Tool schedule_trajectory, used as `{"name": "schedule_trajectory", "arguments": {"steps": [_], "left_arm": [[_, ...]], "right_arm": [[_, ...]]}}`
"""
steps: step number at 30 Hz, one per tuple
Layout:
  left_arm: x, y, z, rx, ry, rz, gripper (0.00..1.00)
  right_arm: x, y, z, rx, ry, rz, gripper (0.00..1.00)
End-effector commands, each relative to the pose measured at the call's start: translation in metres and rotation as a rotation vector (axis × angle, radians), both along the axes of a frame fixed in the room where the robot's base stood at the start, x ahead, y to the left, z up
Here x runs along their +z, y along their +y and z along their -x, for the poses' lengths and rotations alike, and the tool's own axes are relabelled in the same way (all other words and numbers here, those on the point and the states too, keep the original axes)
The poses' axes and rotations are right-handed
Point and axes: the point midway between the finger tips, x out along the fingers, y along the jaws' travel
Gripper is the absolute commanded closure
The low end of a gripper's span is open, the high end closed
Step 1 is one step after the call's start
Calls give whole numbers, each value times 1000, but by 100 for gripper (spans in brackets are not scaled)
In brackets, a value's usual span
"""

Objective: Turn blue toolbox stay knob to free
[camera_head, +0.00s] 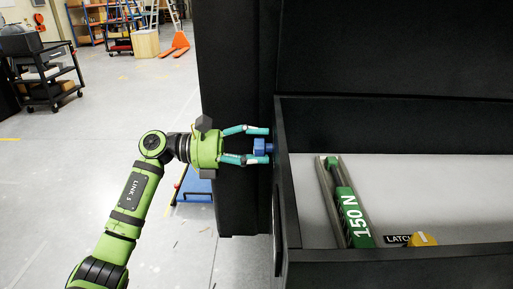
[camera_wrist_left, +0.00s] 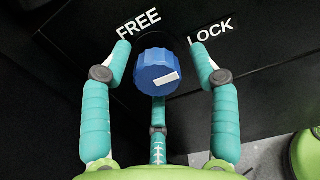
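The blue stay knob (camera_head: 262,146) sticks out of the left side of the black toolbox (camera_head: 286,190). In the left wrist view the knob (camera_wrist_left: 156,68) is round and ribbed, with a white mark on its face slanting up to the right. White FREE (camera_wrist_left: 139,24) and LOCK (camera_wrist_left: 211,32) labels sit above it, left and right. My left gripper (camera_head: 267,144) is open around the knob, its teal fingers on either side. In the wrist view gaps show between the side fingers (camera_wrist_left: 160,48) and the knob; a third finger lies below it. My right gripper is not in view.
Inside the box lie a green stay marked 150 N (camera_head: 352,215), a yellow part (camera_head: 423,239) and a LATCH label. A tall black panel (camera_head: 238,90) stands behind my left gripper.

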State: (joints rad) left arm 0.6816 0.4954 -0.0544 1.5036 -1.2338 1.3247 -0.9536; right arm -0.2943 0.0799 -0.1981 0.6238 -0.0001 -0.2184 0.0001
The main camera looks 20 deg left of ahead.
Motion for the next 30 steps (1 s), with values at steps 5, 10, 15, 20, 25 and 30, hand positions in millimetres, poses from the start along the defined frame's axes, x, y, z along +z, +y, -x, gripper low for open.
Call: {"name": "schedule_trajectory", "arguments": {"steps": [5,10,15,20,25,30], "left_arm": [[-1,0,0,-1,1,-1,93],[-2,0,1,-3,5,-3,93],[-3,0,1,-4,28,1,94],[-4,-1,1,-5,43,3,94],[-5,-1,1,-7,66,7,94],[-6,-1,1,-6,93,14,94]], "right_arm": [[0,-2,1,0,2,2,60],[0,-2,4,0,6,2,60],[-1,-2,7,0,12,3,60],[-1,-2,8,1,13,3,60],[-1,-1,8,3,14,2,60],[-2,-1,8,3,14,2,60]]}}
